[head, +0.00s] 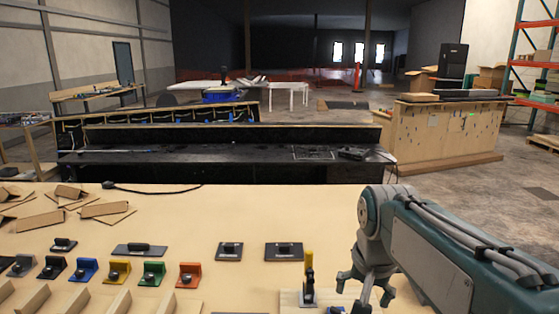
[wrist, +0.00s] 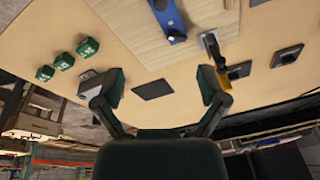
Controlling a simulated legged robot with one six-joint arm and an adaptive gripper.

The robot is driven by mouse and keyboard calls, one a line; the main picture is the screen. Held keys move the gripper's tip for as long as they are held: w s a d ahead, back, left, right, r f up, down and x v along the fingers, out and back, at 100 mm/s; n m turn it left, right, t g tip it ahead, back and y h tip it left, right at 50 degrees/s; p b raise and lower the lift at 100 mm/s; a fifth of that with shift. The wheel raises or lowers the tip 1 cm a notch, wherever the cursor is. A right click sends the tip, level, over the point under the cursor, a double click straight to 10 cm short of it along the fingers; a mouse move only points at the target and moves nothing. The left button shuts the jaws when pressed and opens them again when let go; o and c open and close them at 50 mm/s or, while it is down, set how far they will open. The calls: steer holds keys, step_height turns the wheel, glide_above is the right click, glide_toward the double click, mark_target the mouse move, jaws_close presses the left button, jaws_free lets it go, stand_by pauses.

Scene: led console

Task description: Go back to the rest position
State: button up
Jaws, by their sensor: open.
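My gripper (head: 362,290) is at the right of the head view, over the front right part of the wooden table (head: 160,215). In the wrist view my gripper (wrist: 162,90) has its two dark fingers spread wide, with nothing held between them. A dark flat plate (wrist: 152,89) shows between the fingers, lying on the tabletop. A yellow-handled lever (head: 308,272) stands just left of my gripper in the head view. It also shows beside the right finger in the wrist view (wrist: 238,70).
Coloured switch blocks, including a blue one (head: 83,270) and a red one (head: 189,275), line the table's left half. Cardboard pieces (head: 105,209) lie at the back left. A black bench (head: 230,155) stands behind the table. A blue bar (wrist: 168,20) sits on a wooden board.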

steer(key=s+d+f+n+t, duration=0.1)
steer(key=s+f+n+t, duration=0.2)
steer(key=s, duration=0.9)
steer(key=shift+s+f+n, duration=0.3)
steer(key=shift+f+n, duration=0.2)
steer(key=shift+n, duration=0.3)
steer(key=shift+s+f, duration=0.1)
steer(key=shift+f, duration=0.05)
steer(key=c, duration=0.5)
steer(key=w+r+n+g, duration=0.3)
steer(key=w+n, duration=0.2)
steer(key=w, duration=0.6)
steer(key=shift+c, duration=0.2)
steer(key=n+g, duration=0.2)
steer(key=n, duration=0.4)
glide_above(337, 310)
step_height(337, 310, down, 3)
steer(key=shift+m, duration=0.3)
step_height(337, 310, down, 10)
steer(key=shift+f, duration=0.1)
jaws_close()
